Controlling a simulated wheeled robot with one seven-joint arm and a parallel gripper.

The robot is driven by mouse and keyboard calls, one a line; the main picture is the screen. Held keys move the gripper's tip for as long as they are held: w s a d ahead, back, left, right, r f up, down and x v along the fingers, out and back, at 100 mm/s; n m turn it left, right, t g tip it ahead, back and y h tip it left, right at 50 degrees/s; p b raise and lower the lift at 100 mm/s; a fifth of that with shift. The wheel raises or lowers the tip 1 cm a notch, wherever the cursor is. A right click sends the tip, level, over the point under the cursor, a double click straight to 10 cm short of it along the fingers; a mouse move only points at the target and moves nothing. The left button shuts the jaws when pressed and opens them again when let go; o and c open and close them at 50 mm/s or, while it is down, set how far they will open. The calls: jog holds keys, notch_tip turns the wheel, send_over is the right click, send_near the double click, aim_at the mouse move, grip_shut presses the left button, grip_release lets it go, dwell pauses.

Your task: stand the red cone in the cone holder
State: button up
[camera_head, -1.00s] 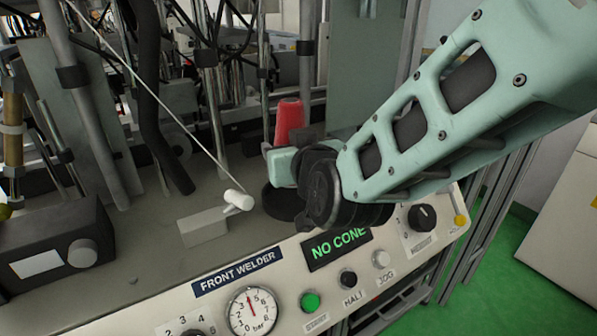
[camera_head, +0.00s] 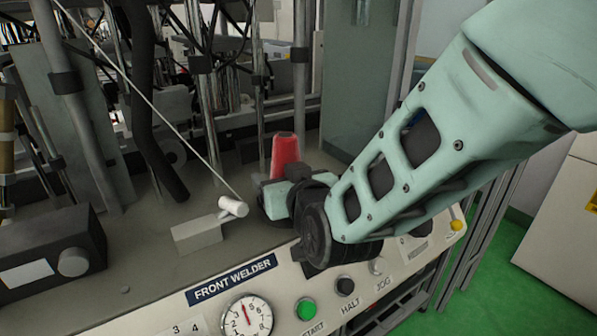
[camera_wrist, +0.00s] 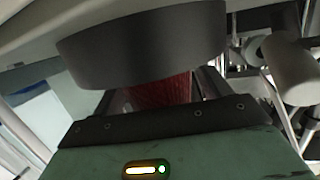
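The red cone (camera_head: 285,153) stands about upright, narrow end up, over the machine deck. My gripper (camera_head: 287,188) is shut on it low down, and the cone also shows between the fingers in the wrist view (camera_wrist: 168,88). The cone holder, a dark round cup (camera_wrist: 145,48), fills the upper part of the wrist view, close to the cone and hiding part of it. In the head view my gripper and wrist hide most of the holder. I cannot tell whether the cone's base touches the holder.
A white peg on a grey block (camera_head: 198,233) stands just left of my gripper. A dark box (camera_head: 50,248) sits farther left. The front panel (camera_head: 235,279) has a gauge and buttons below. Posts and a dark hose (camera_head: 150,110) rise behind.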

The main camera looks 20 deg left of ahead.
jog(key=shift+r, duration=0.1)
jog(key=shift+s+d+r, duration=0.1)
jog(key=shift+s, duration=0.05)
jog(key=v, duration=1.1)
jog(key=shift+s+d, duration=0.25)
jog(key=shift+s, duration=0.05)
jog(key=s+d+f+g+h, duration=0.3)
jog(key=s+d+g, duration=0.3)
jog(key=d, duration=0.6)
jog(key=s+d+f+g+h, duration=0.4)
jog(key=s+d+g+h, duration=0.2)
jog(key=d, duration=0.6)
jog(key=shift+s+f, duration=0.2)
jog(key=shift+s, duration=0.85)
